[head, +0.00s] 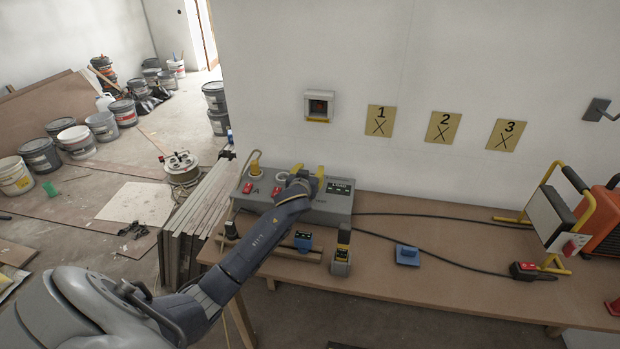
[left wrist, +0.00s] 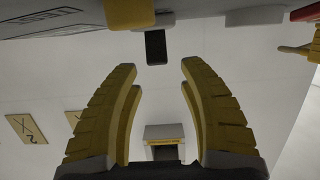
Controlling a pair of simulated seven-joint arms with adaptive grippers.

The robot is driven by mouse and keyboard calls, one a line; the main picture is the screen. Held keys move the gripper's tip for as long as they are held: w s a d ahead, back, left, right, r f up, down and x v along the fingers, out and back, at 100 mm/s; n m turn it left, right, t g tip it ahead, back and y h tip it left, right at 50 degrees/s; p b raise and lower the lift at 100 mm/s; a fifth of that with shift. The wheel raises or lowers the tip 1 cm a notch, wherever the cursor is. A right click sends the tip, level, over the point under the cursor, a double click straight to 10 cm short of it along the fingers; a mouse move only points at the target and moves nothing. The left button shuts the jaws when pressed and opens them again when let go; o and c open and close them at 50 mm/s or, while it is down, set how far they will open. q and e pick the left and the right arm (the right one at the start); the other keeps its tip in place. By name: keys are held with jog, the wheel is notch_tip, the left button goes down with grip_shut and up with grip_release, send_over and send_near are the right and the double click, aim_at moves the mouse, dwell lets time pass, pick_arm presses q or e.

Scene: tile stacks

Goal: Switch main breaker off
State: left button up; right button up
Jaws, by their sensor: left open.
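A grey power box (head: 330,216) with red switches, yellow-topped sockets and a dark labelled panel stands at the left end of the bench. My left gripper (head: 306,176) is over its middle, with the arm hiding part of the box. In the left wrist view the two yellow fingers of my left gripper (left wrist: 159,68) are apart with nothing between them. A small black block, perhaps a switch lever (left wrist: 156,47), sticks out from the box just beyond the fingertips. I cannot tell for certain whether it is the main breaker. My right gripper is not in view.
A wall box (head: 320,105) hangs above; numbered yellow plates (head: 381,120) are to its right. Black and yellow connector (head: 342,250), blue connector (head: 407,255), cables and a work lamp (head: 545,218) are on the bench (head: 440,285). Boards (head: 195,222) lean at its left.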

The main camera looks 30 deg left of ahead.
pick_arm(q)
notch_tip(320, 180, up, 7)
jog(key=shift+r, duration=0.2)
dwell(0.3)
